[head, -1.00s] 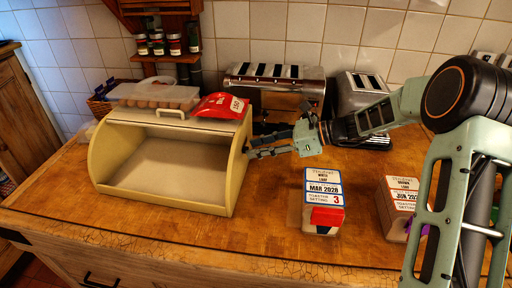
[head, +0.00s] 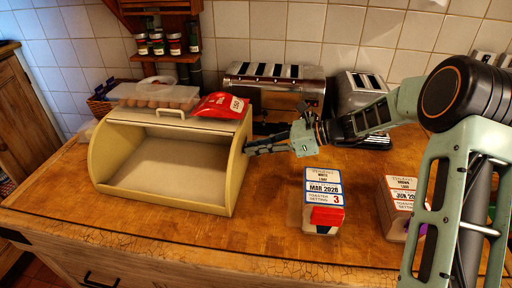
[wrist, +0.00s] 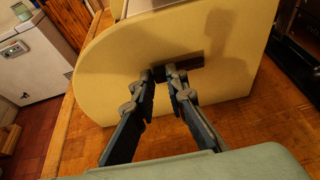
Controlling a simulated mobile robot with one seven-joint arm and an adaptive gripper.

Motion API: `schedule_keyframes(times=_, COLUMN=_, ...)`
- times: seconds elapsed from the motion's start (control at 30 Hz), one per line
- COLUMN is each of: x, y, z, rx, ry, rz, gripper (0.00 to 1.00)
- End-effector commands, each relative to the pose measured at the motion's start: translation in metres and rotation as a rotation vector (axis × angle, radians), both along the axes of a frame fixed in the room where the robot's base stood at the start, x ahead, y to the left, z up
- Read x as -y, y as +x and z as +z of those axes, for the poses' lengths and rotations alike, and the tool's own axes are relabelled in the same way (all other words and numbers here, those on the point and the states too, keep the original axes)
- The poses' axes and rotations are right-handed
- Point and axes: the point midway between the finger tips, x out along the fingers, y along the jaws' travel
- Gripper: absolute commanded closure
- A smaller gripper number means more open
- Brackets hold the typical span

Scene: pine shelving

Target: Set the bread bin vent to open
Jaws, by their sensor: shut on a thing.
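The cream bread bin (head: 96,165) stands on the wooden counter with its front open and its inside empty. In the wrist view, its flat side panel (wrist: 115,60) carries a dark vent strip (wrist: 191,63). My gripper (head: 250,150) reaches in from the right to this side panel. In the wrist view, my gripper (wrist: 160,74) has its fingertips at the left end of the strip, shut on a small dark vent knob that they mostly hide. The exact position of the vent slider is hard to tell.
An egg carton (head: 160,95) and a red packet (head: 220,106) lie on the bin's top. Two toasters (head: 275,90) (head: 362,88) stand behind. Two bread packages (head: 322,190) (head: 400,195) stand on the right. The counter in front of my gripper is clear.

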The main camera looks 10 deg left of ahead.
Motion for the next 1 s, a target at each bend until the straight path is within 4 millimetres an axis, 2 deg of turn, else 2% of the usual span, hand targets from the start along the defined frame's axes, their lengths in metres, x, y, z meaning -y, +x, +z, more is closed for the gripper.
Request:
schedule_keyframes(times=0.13, x=0.000, y=0.009, z=0.002, rx=0.001, ry=0.001, rz=-0.001, gripper=1.00)
schedule_keyframes(times=0.4, x=0.000, y=0.044, z=0.002, rx=0.001, ry=0.001, rz=-0.002, gripper=1.00)
schedule_keyframes(times=0.5, x=-0.001, y=0.051, z=0.001, rx=0.001, ry=0.000, rz=-0.001, gripper=1.00)
schedule_keyframes(times=0.87, x=0.000, y=0.056, z=0.001, rx=0.003, ry=0.000, rz=-0.005, gripper=1.00)
schedule_keyframes(times=0.9, x=0.000, y=0.056, z=0.001, rx=0.003, ry=0.000, rz=-0.005, gripper=0.86)
schedule_keyframes(times=1.0, x=0.000, y=0.056, z=0.001, rx=0.003, ry=0.000, rz=-0.005, gripper=0.75)
